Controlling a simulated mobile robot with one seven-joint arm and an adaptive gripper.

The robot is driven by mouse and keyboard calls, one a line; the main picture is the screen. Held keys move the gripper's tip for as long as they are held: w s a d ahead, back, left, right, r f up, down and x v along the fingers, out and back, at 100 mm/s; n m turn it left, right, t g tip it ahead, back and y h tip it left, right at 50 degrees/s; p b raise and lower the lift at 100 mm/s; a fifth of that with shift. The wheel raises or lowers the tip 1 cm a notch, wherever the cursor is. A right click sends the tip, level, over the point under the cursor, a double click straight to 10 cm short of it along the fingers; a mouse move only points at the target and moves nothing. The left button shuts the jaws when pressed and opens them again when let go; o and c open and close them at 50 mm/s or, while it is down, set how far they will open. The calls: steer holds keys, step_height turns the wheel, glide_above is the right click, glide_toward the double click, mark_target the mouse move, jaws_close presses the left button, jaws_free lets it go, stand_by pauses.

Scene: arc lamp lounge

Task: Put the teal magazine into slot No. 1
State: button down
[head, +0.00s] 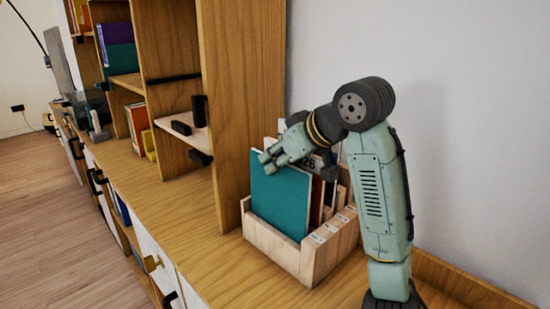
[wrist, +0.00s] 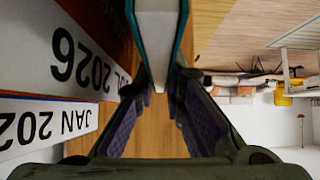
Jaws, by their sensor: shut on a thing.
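The teal magazine (head: 280,203) stands upright at the near left side of the wooden slotted holder (head: 285,256), with its lower edge hidden behind the holder's low wall. My gripper (head: 270,158) is shut on the magazine's top edge. In the wrist view the magazine (wrist: 158,40) shows as pale page edges with teal covers, between the finger pads (wrist: 160,88). Small labels (head: 318,238) run along the holder's stepped edge, but their numbers are too small to read. I cannot tell whether the magazine rests on the slot floor.
Other magazines stand beside the teal one in the holder; the wrist view shows white covers marked "2026" (wrist: 85,60) and "JAN" (wrist: 45,123). A tall wooden shelf (head: 240,100) rises just left of the holder. The wall is close behind. The cabinet top in front (head: 215,262) is clear.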

steer(key=shift+f+b, duration=0.45)
steer(key=shift+f, duration=0.3)
steer(key=shift+s+f+b, duration=0.1)
steer(key=shift+f+b, duration=0.2)
steer(key=shift+f, duration=0.1)
steer(key=c, duration=1.6)
jaws_free()
steer(key=shift+f, duration=0.15)
steer(key=shift+a+r+v, duration=0.15)
steer(key=shift+r+v, duration=0.05)
steer(key=shift+v, duration=1.35)
steer(key=shift+a+r+v, duration=0.15)
steer(key=shift+a+v, duration=0.05)
steer(key=shift+v, duration=1.4)
steer(key=shift+a+r+v, duration=0.15)
steer(key=shift+r+v, duration=0.05)
steer(key=shift+v, duration=1.35)
